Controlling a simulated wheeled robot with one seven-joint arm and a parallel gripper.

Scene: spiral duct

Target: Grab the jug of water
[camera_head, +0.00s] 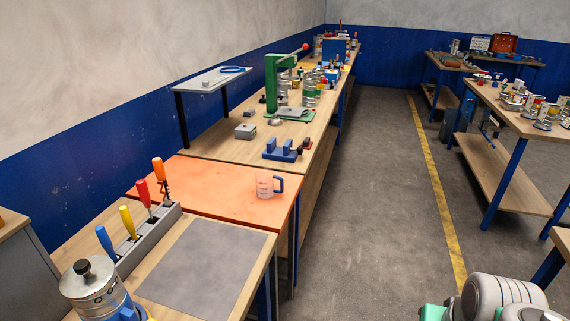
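A small clear jug (265,187) with a blue handle stands upright on the orange table section (205,187), near its right edge. The handle points to the right. Its contents are too small to make out. My gripper is not in view. Rounded grey and green parts at the bottom right look like my own arm, well apart from the jug.
A grey tool rack (150,235) with several coloured-handled tools stands left of a grey mat (200,268). A silver and blue canister (95,290) is at bottom left. Blue blocks (282,150) and a green press (272,85) lie beyond. The aisle floor (370,210) is clear.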

